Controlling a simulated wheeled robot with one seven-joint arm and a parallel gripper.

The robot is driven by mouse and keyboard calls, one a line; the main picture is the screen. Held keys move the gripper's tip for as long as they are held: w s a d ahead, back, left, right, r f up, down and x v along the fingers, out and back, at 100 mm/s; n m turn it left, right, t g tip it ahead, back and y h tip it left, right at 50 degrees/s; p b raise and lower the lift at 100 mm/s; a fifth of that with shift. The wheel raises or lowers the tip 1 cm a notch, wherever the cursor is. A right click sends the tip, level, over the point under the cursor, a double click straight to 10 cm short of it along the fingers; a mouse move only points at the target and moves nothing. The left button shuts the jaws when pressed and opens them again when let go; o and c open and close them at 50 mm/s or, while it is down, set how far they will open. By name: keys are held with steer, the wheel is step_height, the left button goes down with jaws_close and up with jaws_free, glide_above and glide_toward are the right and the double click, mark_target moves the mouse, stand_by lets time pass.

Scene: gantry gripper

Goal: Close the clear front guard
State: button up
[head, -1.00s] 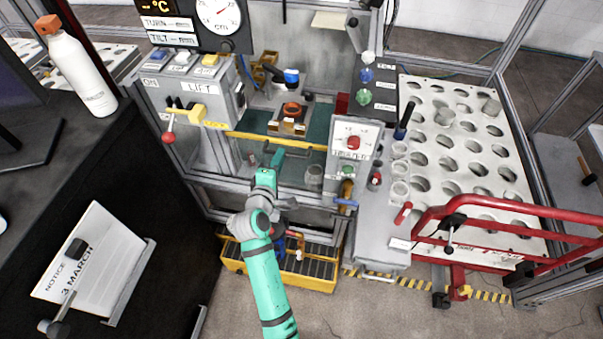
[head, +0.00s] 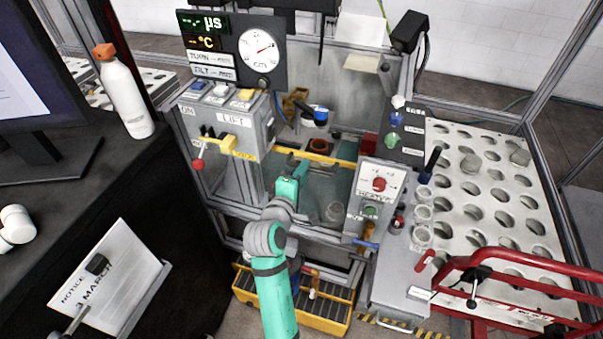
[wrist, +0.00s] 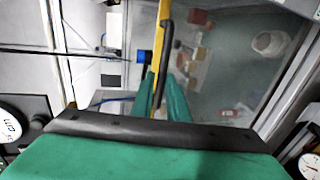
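The clear front guard (head: 318,192) is a see-through panel on the front of the bench frame. A yellow bar (head: 343,161) runs along its top edge, and the work space above the bar is open. In the wrist view, a black handle (wrist: 165,62) lies alongside the yellow bar (wrist: 157,42). My gripper (head: 299,168) is at the bar in the head view, partly hiding it. In the wrist view, my gripper's (wrist: 161,76) two green fingers stand apart, with the handle's lower end between them. Whether they touch the handle is unclear.
A control box marked LIFT (head: 235,130) stands left of the guard, and a knob panel (head: 378,185) stands right. A red tubular rail (head: 520,262) is at lower right. A yellow tray (head: 325,318) sits below the bench. A dark desk (head: 150,185) borders the left.

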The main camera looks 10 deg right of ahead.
steer(key=shift+r, duration=0.2)
steer(key=v, duration=1.1)
steer(key=shift+f, duration=0.1)
stand_by(0.3)
steer(key=s+a+f+m+y, duration=0.2)
steer(key=s+f+y, duration=0.1)
steer(key=s+f, duration=0.5)
steer(key=s+a+f+m+y, duration=0.2)
steer(key=s+f, duration=0.5)
steer(key=f, duration=0.1)
steer(key=s+d+r+m+t+y, duration=0.1)
steer(key=s+m, duration=0.8)
steer(key=s, duration=1.2)
steer(key=shift+s+d+r+y, duration=0.3)
steer(key=shift+s, duration=0.1)
